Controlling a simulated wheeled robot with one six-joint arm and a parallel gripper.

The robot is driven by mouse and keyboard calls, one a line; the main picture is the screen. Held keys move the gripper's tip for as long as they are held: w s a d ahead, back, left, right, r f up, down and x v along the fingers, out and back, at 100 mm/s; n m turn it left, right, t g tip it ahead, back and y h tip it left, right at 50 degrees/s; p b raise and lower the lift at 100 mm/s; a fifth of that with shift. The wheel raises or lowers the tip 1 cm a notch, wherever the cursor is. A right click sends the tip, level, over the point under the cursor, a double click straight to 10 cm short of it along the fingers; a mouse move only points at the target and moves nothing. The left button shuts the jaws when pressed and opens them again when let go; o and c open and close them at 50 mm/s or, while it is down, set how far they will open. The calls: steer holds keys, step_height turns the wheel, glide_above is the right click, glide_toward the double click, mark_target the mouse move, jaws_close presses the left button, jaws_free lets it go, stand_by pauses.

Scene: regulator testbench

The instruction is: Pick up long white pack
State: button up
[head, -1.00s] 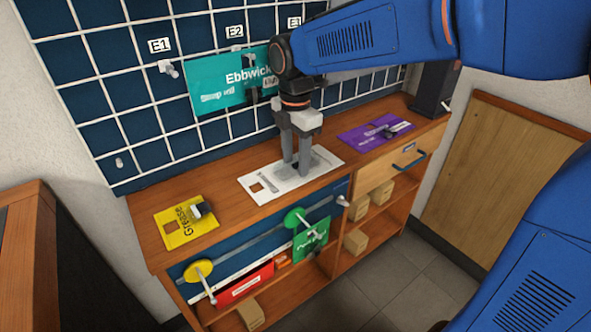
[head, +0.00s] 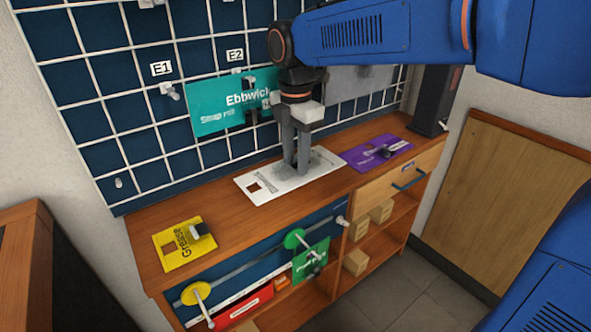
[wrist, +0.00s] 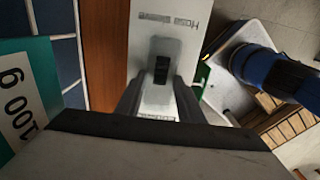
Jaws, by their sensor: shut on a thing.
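The long white pack (head: 262,187) is a flat white card with a square cut-out near its left end, on the wooden bench top. My gripper (head: 302,170) points down at its right-middle part with its fingers close together. In the wrist view the white pack (wrist: 165,30) runs away from my gripper (wrist: 160,95), with faint grey print and a black grip block between the fingers. My gripper is shut on the pack's block. I cannot tell whether the pack still touches the bench.
A yellow pack (head: 183,246) lies at the bench's left and a purple pack (head: 372,155) at its right. A teal pack (head: 225,105) hangs on the blue wall grid behind. Below the top are a yellow knob (head: 196,293), a green knob (head: 294,238) and shelves with boxes.

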steer(key=shift+s+d+r, duration=0.2)
steer(key=shift+s+r, duration=0.05)
steer(key=shift+r, duration=0.05)
steer(key=s+d, duration=0.5)
steer(key=s, duration=0.3)
steer(key=s+d, duration=0.5)
steer(key=s, duration=0.2)
steer(key=shift+s+d, duration=0.3)
steer(key=shift+s, duration=0.1)
